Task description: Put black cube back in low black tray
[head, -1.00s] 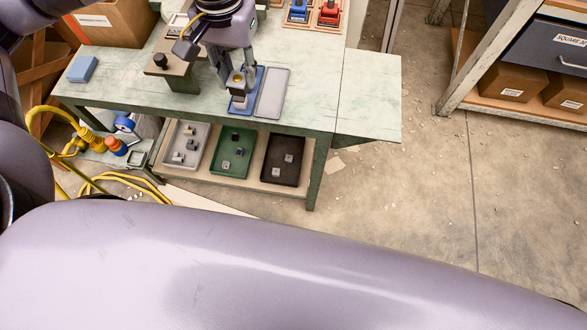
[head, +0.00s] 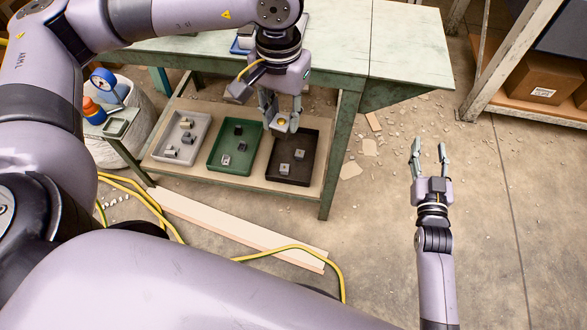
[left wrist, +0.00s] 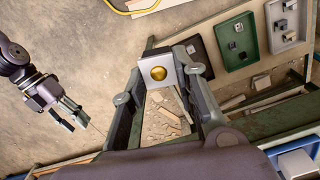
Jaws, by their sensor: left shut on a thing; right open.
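My left gripper (head: 281,122) is shut on a small cube (left wrist: 159,74) that shows a pale metallic top with a round gold disc. The cube also shows in the head view (head: 282,126), above the back of the low black tray (head: 306,173). The black tray lies on the lower shelf under the green table, with two small grey-topped cubes (head: 300,154) (head: 284,168) in it. Whether the held cube touches the tray is unclear. My right gripper (head: 429,145) is open and empty, over the floor to the right of the table.
A green tray (head: 216,160) and a grey tray (head: 160,152), each holding small cubes, lie left of the black tray. The table edge (head: 330,75) and its leg (head: 335,165) are close to my left gripper. Yellow hose (head: 340,280) and a plank (head: 230,228) lie in front.

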